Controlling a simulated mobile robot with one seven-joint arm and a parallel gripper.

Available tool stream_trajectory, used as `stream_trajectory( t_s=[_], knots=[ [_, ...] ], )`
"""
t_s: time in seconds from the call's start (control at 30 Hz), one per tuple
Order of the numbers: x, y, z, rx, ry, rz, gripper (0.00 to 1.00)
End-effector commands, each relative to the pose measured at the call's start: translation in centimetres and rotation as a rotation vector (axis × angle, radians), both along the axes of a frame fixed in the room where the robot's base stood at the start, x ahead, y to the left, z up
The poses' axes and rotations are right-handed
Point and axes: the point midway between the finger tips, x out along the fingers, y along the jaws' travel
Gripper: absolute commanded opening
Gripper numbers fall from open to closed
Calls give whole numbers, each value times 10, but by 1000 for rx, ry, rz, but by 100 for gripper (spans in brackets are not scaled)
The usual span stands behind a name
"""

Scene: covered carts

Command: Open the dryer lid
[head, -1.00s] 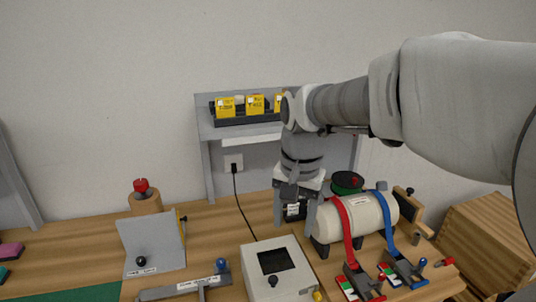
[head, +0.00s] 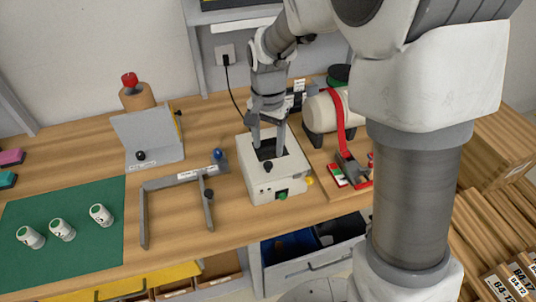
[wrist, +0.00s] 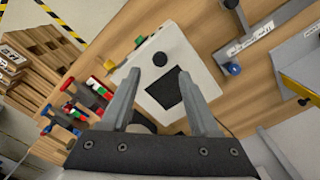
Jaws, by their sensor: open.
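The dryer appears to be the white box (head: 258,182) on the bench, with a dark window (head: 270,150) and a small black knob (head: 268,167) on its top. Its lid looks closed. A green button (head: 282,196) is on its front. My gripper (head: 267,136) points down over the box's top, its fingers apart on either side of the window. In the wrist view, my gripper (wrist: 160,75) is open and empty, with the box's black knob (wrist: 160,59) just beyond the fingertips. I cannot tell whether the fingers touch the box.
A grey bracket frame (head: 170,183) with a blue knob is at the left. A green mat (head: 65,250) holds three white jars. A grey panel with a black knob (head: 150,140) stands behind.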

Motion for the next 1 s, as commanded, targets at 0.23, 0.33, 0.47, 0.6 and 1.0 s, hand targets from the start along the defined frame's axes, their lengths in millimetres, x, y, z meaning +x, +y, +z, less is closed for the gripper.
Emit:
stream_trajectory(
  t_s=[0.23,0.33,0.47,0.6,1.0],
  knots=[
    [0,0,-45,-1,3,-1,62],
    [0,0,-56,0,1,-1,62],
    [0,0,-62,0,1,-1,62],
    [0,0,-64,1,0,-1,62],
    [0,0,-63,1,0,-1,15]
  ],
)
